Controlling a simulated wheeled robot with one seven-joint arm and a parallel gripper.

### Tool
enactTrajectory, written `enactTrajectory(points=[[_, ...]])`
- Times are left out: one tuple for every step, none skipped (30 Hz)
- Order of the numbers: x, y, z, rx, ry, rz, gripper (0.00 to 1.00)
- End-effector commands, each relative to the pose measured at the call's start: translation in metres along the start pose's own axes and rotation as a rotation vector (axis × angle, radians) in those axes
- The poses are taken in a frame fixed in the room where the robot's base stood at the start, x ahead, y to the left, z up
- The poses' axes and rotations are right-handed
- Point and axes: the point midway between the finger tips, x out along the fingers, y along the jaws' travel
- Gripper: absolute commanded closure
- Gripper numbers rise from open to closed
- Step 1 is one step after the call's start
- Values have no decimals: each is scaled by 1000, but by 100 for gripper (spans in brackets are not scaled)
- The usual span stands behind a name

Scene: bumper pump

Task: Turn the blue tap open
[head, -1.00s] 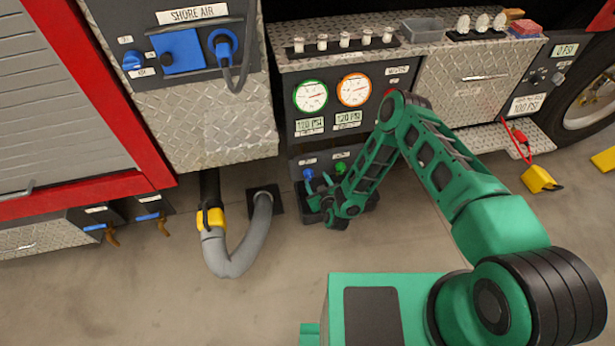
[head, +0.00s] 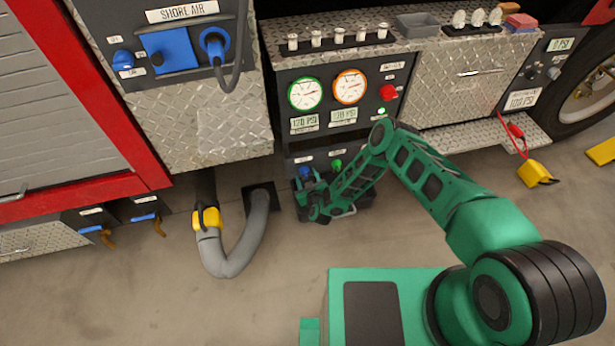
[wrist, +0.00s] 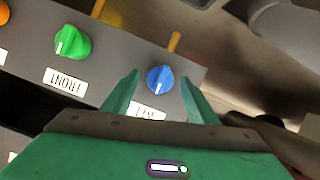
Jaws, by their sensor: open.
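The blue tap (wrist: 160,80) is a round blue knob with a white pointer line, on a dark grey panel in the wrist view. In the head view the blue tap (head: 306,172) shows just above my gripper, partly hidden. My gripper (wrist: 160,84) is open, with one green finger on each side of the tap. I cannot tell whether the fingers touch it. In the head view my gripper (head: 308,182) is low at the panel's left end. A label below the tap is partly hidden by my gripper.
A green tap (wrist: 73,42) sits left of the blue one in the wrist view, above a white label. A brass-coloured outlet (wrist: 174,41) sticks out behind the blue tap. A grey hose (head: 243,245) with a yellow coupling (head: 207,219) stands left of my gripper. Open floor lies in front.

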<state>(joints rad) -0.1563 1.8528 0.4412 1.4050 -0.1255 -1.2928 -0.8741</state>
Motion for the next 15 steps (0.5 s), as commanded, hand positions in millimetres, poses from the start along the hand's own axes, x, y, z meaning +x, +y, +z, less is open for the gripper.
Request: enactTrajectory(points=[[4,0,0,0,0,1,47],[6,0,0,0,0,1,47],[8,0,0,-1,0,0,47],[9,0,0,-1,0,0,47],[10,0,0,-1,0,0,47],[11,1,0,-1,0,0,47],[11,1,0,-1,0,0,47],[11,1,0,-1,0,0,47],[11,1,0,-1,0,0,47],[11,1,0,-1,0,0,47],[11,1,0,-1,0,0,47],[11,0,0,-1,0,0,47],[11,0,0,-1,0,0,47],[11,0,0,-1,0,0,49],[11,0,0,-1,0,0,59]])
